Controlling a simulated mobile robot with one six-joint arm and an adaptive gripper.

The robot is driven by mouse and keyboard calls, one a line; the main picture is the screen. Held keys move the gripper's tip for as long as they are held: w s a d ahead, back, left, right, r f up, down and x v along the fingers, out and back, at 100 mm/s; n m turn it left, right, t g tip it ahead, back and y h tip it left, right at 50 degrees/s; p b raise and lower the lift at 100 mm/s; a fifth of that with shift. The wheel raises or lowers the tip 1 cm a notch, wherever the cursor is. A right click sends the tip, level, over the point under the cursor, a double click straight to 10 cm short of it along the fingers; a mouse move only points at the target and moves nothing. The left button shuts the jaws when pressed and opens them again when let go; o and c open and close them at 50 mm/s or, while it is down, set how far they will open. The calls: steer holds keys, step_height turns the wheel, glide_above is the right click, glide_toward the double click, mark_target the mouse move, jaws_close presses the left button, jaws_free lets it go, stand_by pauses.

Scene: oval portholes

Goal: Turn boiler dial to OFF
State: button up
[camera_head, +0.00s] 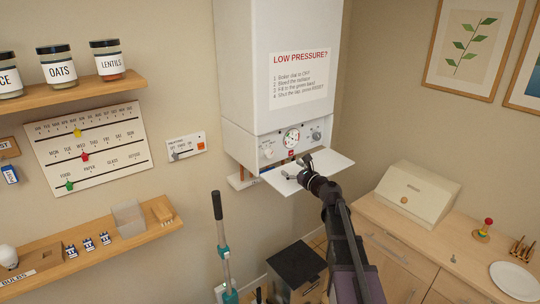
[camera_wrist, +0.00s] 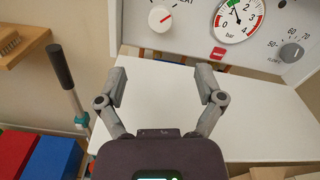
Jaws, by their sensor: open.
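The white boiler (camera_head: 270,70) hangs on the wall with a row of controls along its lower front. A white dial with a red mark (camera_wrist: 160,18) is at the left of this row; its label is cut off in the wrist view, so its setting cannot be read. A pressure gauge in bar (camera_wrist: 240,15) is in the middle, and a grey knob (camera_wrist: 291,52) with numbers around it is at the right. My gripper (camera_wrist: 162,88) is open and empty, above the white flap and below the controls. It is apart from the dial. In the head view my gripper (camera_head: 296,170) is below the panel.
The white flap (camera_head: 322,172) sticks out below the controls, under my gripper. A notice headed LOW PRESSURE? (camera_head: 299,80) is on the boiler front. A pole with a dark grip (camera_head: 217,207) stands to the left. A wooden counter (camera_head: 380,216) with a cream box (camera_head: 415,195) is at the right.

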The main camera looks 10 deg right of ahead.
mark_target(271, 154)
steer(key=x, duration=1.3)
steer(key=shift+w, duration=0.15)
steer(key=c, duration=1.1)
